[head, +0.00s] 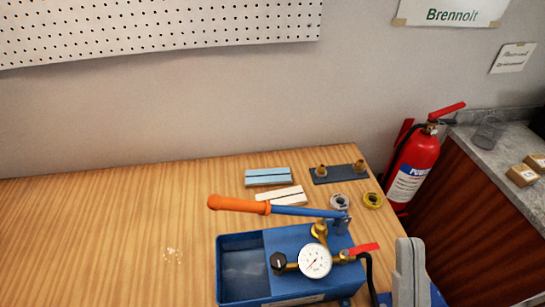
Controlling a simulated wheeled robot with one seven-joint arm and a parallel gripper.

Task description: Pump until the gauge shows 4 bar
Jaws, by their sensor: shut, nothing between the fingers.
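A blue test pump (285,262) with an open tank on its left stands near the front of the wooden workbench. Its lever has a blue bar (300,211) and an orange grip (238,204), reaching left and lying nearly level above the tank. A round white gauge (315,261) faces me at the pump's front. Its needle seems to point to the lower left, but the numbers are too small to read. I cannot make out my gripper in this view.
A grey upright shape (410,272) stands close at the pump's right; I cannot tell what it is. The bench's left side is mostly clear.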

